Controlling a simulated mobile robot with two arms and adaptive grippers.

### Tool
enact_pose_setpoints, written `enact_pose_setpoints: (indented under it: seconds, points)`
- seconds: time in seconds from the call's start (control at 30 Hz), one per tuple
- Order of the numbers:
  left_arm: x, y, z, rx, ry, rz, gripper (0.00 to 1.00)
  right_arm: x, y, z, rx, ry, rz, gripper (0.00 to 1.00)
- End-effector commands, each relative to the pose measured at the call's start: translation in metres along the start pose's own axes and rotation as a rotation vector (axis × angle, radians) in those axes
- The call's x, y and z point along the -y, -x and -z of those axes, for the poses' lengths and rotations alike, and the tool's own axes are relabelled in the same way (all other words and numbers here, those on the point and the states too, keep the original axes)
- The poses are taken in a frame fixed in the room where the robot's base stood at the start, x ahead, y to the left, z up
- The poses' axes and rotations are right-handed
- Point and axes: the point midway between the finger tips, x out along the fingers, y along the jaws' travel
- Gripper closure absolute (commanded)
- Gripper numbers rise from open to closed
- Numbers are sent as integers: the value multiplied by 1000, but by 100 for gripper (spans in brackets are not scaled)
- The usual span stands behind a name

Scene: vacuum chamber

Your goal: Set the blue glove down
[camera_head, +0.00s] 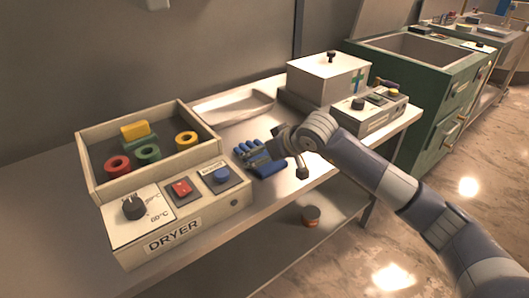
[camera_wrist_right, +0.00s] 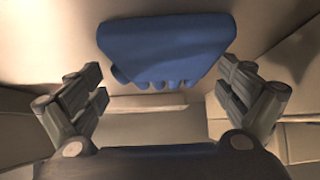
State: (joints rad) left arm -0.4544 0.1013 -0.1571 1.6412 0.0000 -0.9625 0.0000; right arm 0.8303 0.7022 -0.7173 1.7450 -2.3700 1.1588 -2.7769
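The blue glove (camera_head: 268,170) lies on the metal table between the dryer and the white box, partly covered by my right gripper (camera_head: 260,156). In the right wrist view the glove (camera_wrist_right: 168,48) is ahead of my right gripper (camera_wrist_right: 160,73), with its finger ends towards the palm. The two fingers stand wide apart on either side, with visible gaps to the glove, so the gripper is open and empty. My left gripper is not in view.
The dryer (camera_head: 178,222), with coloured rings in its open tray, stands left of the glove. A shallow pale tray (camera_head: 233,107) lies behind. A white lidded box (camera_head: 328,76) and a control unit (camera_head: 370,112) stand right. The table's front edge is close.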

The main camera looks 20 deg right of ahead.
Motion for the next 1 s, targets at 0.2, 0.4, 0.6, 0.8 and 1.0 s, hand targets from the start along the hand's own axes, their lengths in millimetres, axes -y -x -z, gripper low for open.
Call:
enact_pose_setpoints:
  seconds: [0.2, 0.4, 0.6, 0.8, 1.0]
  points:
    - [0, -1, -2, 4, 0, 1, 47, 0, 0, 0, 0, 0, 0, 0]
    - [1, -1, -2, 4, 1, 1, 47, 0, 1, 1, 0, 0, 0, 0]
    - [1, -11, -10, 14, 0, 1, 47, -2, 15, 3, -2, 2, -4, 0]
    - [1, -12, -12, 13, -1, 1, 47, -2, 57, 3, -3, 3, -4, 0]
    - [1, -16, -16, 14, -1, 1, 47, -1, 97, 2, -1, 2, -4, 0]
